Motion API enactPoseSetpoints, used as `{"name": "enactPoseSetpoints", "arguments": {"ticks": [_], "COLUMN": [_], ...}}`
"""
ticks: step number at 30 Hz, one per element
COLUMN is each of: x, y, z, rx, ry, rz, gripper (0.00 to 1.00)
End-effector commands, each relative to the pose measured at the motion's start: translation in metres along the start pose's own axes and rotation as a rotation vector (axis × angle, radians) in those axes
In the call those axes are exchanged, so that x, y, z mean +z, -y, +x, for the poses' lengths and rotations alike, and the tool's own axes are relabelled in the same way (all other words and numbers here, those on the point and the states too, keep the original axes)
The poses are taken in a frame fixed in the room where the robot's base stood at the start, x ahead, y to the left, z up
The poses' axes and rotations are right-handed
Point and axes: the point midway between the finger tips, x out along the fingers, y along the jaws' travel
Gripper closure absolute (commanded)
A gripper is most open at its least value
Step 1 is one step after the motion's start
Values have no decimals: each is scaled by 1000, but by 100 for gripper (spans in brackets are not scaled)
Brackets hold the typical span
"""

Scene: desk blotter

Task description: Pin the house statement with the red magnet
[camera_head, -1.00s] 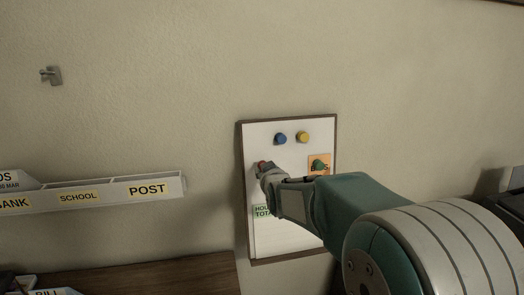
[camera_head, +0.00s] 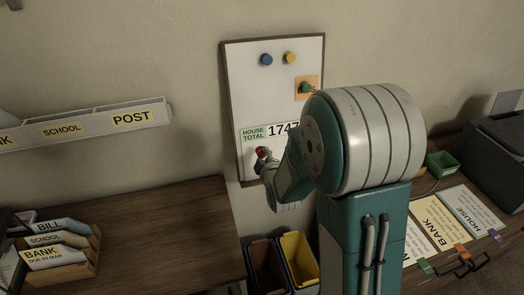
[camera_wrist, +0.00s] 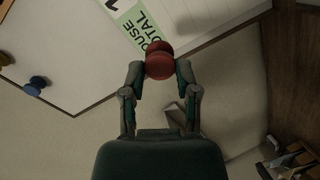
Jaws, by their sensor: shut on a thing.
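The red magnet (camera_head: 262,153) is in my gripper (camera_head: 266,163), in front of the lower left of the whiteboard (camera_head: 237,110), below the green HOUSE TOTAL label (camera_head: 254,132). In the wrist view, both fingers of my gripper (camera_wrist: 159,72) are shut on the red magnet (camera_wrist: 159,62). I cannot tell whether the magnet touches the board. A white sheet headed HOUSE (camera_head: 468,208) lies on the right-hand desk, beside the cream BANK sheet (camera_head: 443,228). My arm hides part of the board's lower right and part of the desk.
Blue (camera_head: 266,59) and yellow (camera_head: 290,57) magnets sit high on the board; a green magnet (camera_head: 305,87) is on an orange note. A POST rack (camera_head: 132,118) is on the wall at left. A letter holder (camera_head: 62,262) stands on the left desk. Bins (camera_head: 299,259) stand below the board.

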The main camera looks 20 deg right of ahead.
Motion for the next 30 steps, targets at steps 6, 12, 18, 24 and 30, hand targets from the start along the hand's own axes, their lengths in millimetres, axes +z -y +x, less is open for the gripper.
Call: {"name": "enactPoseSetpoints", "arguments": {"ticks": [6,12,18,24,30], "x": [0,-1,-1,-2,-3], "y": [0,-1,-1,-2,-2], "z": [1,15,32,47,55], "rx": [2,1,2,1,2], "ry": [0,1,1,1,1], "rz": [2,3,3,3,3], "gripper": [98,98,98,98,98]}}
